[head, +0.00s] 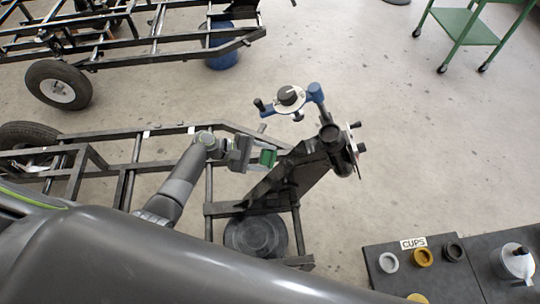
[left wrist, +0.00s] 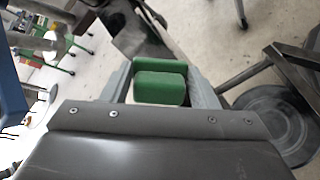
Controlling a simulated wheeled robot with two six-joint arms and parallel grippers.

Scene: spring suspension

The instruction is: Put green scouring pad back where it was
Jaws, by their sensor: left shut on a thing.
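The green scouring pad (head: 268,158) is held between the fingers of my left gripper (head: 258,156). The gripper is shut on it, above the black frame and beside its slanted dark bracket (head: 290,180). In the left wrist view the pad (left wrist: 160,88) shows as a green block between the two grey fingers, with a second green part just behind it. I cannot tell whether the pad touches the bracket. My right gripper is not in view.
A blue clamp tool (head: 290,97) stands at the bracket's top. A black mat (head: 380,252) with several cups and a CUPS label lies at lower right. A round dark base (head: 255,237) sits under the frame. A green cart (head: 470,28) stands at upper right. Open floor lies right.

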